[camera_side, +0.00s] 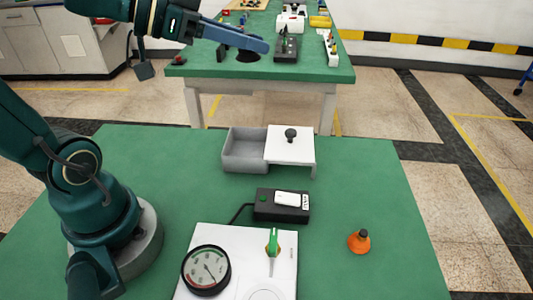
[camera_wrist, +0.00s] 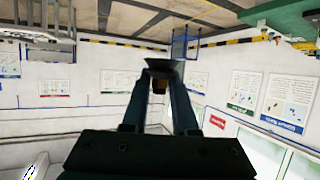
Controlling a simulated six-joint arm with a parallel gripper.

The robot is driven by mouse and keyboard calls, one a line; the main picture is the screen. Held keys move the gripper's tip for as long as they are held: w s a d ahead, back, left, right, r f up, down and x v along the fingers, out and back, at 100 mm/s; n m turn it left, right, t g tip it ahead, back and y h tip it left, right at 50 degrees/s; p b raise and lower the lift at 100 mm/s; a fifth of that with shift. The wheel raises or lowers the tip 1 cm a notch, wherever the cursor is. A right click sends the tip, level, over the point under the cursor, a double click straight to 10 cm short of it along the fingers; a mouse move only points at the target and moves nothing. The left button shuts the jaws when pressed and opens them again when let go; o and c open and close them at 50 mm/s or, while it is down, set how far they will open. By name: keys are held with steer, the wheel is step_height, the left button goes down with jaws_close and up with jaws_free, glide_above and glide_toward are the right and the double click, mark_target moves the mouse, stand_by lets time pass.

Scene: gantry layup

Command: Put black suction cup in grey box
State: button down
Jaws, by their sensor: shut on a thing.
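My gripper (camera_side: 246,41) is raised at the top of the side view, above the work table and in front of the far table. It is shut on the black suction cup (camera_side: 247,57), whose wide dark rim faces down. In the wrist view the black suction cup (camera_wrist: 165,68) sits between the fingertips, with a small orange-brown part beside it. The grey box (camera_side: 246,166) stands at the back of the green work table, well below my gripper. Its left part is open and looks empty. A white lid (camera_side: 280,152) with a black knob lies at its right.
An orange suction cup (camera_side: 359,242) stands at the right of the green table (camera_side: 380,190). A black switch box (camera_side: 268,211) and a white panel (camera_side: 220,235) with a round gauge (camera_side: 206,270) stand in front of the grey box. The table's right side is mostly free.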

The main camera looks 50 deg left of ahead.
steer(key=s+d+f+m+g+h, duration=0.3)
steer(key=s+d+f+m+g, duration=0.2)
steer(key=m+g, duration=0.4)
steer(key=s+d+f+m+g+h, duration=0.3)
steer(key=s+d+f+m+g, duration=0.1)
steer(key=d+f+m+g, duration=0.3)
steer(key=d+m+g, duration=0.1)
steer(key=m+g, duration=0.1)
steer(key=shift+s+m+g+h, duration=0.3)
steer(key=shift+s+h, duration=0.05)
steer(key=shift+h, duration=0.05)
glide_above(264, 298)
steer(key=f, duration=0.7)
steer(key=shift+s+d, duration=0.35)
steer(key=shift+d, duration=0.05)
steer(key=shift+f, duration=1.8)
steer(key=c, duration=0.7)
jaws_free()
steer(key=shift+f, duration=0.2)
